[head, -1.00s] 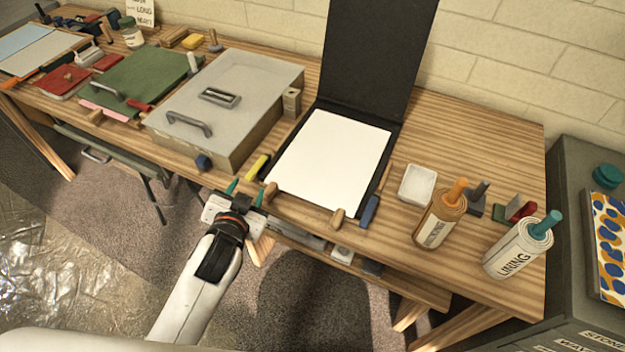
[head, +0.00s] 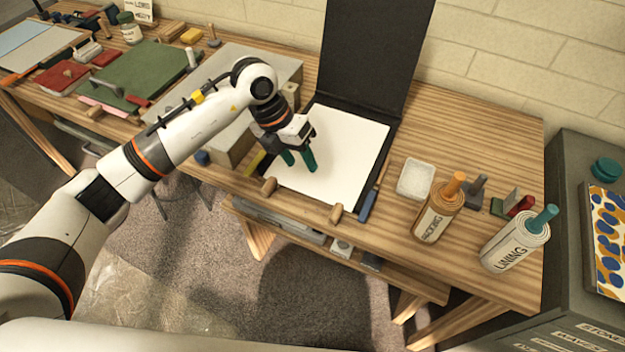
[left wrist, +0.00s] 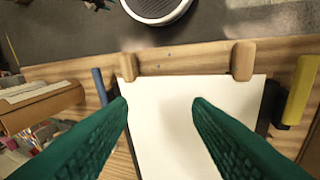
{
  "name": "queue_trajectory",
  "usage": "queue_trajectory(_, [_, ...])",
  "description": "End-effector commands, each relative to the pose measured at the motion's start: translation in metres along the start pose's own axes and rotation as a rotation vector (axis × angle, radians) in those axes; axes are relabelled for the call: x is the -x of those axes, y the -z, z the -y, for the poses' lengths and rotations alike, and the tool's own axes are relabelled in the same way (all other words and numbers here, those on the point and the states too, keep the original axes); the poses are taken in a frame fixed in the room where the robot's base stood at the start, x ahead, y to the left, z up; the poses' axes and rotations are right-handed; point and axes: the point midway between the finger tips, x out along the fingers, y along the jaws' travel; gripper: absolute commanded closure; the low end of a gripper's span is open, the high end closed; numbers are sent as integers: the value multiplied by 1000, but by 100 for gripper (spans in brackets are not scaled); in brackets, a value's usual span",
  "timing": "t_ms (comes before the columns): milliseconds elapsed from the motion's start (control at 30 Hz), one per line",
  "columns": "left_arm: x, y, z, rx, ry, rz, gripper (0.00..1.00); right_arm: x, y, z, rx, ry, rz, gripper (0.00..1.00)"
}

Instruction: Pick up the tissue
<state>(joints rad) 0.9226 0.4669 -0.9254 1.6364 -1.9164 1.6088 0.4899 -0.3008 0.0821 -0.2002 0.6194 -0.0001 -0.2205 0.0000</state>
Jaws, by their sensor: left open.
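The tissue looks like a flat white sheet (head: 345,155), lying on the lower half of an open black folder (head: 362,60) on the wooden table. It also fills the lower middle of the left wrist view (left wrist: 165,130). My left gripper (head: 300,164) is open, with its green fingers pointing down over the left part of the sheet. In the left wrist view the two fingers (left wrist: 160,108) are spread apart with only white sheet between them. I cannot tell whether the fingertips touch the sheet. My right gripper is not in view.
Two wooden pegs (head: 269,187) and (head: 336,214) stand at the sheet's near edge. A blue block (head: 368,206) and a yellow block (head: 255,165) flank it. The folder's lid stands up behind. A white dish (head: 416,178) and labelled rolls (head: 516,245) stand right.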

Motion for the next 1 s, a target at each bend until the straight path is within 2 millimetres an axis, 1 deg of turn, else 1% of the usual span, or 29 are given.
queue_trajectory(33, [11, 0, 24, 22, 108, 32, 55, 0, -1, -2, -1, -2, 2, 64])
queue_trajectory(100, [23, -3, 47, 54, 220, 74, 55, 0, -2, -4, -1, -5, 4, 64])
queue_trajectory(200, [33, -6, 66, 84, 307, 107, 55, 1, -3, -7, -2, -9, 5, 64])
queue_trajectory(267, [31, -9, 71, 92, 329, 118, 55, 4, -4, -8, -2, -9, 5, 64])
queue_trajectory(500, [-7, -16, 84, 94, 331, 122, 55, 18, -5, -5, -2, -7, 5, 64])
queue_trajectory(600, [-19, -16, 88, 92, 329, 120, 55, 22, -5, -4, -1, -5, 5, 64])
queue_trajectory(733, [-27, -17, 90, 91, 330, 117, 55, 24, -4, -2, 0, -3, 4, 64])
queue_trajectory(833, [-36, -21, 90, 91, 327, 120, 55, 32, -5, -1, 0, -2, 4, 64])
queue_trajectory(933, [-50, -25, 92, 91, 327, 121, 55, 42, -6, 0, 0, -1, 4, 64])
queue_trajectory(1000, [-61, -27, 96, 92, 327, 119, 55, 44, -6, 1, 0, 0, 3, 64])
